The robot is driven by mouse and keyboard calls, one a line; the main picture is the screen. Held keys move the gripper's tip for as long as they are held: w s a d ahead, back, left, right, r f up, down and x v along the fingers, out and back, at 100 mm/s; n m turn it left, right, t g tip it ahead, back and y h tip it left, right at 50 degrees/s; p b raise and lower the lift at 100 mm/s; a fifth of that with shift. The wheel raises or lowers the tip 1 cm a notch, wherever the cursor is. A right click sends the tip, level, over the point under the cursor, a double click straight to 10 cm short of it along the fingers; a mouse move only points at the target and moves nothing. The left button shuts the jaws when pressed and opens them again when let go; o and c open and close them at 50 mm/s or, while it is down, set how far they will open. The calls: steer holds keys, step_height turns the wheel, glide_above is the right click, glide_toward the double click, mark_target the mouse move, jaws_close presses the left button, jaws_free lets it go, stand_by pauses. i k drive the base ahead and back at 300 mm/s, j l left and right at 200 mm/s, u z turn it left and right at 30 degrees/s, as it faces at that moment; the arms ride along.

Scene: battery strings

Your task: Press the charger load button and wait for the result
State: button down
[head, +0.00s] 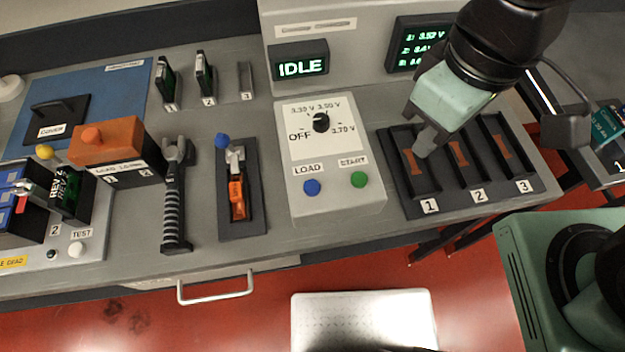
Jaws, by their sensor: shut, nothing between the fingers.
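The charger control box (330,155) stands on the bench with a dial (321,122) at its top. Its blue LOAD button (312,187) is at lower left and its green START button (359,179) at lower right. The charger display (301,66) reads IDLE in green. A second display (418,43) shows green numbered lines, partly hidden by my arm. My gripper (424,147) is shut and empty, pointing down over bay 1 of the three-bay charging tray (430,206), right of the LOAD button and apart from it. Whether its tips touch the bay cannot be told.
The bench top between the box and the front edge is clear.

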mark_target(311, 188)
steer(key=k+j+z, duration=0.1)
steer(key=j+z, duration=0.15)
steer(key=z, duration=0.25)
steer(key=k+j+z, duration=0.1)
steer(key=z, duration=0.4)
steer(key=k+j+z, duration=0.2)
steer(key=k+j, duration=0.45)
steer(key=k+j+z, duration=0.25)
steer(key=k+j, duration=0.3)
steer(key=k, duration=0.2)
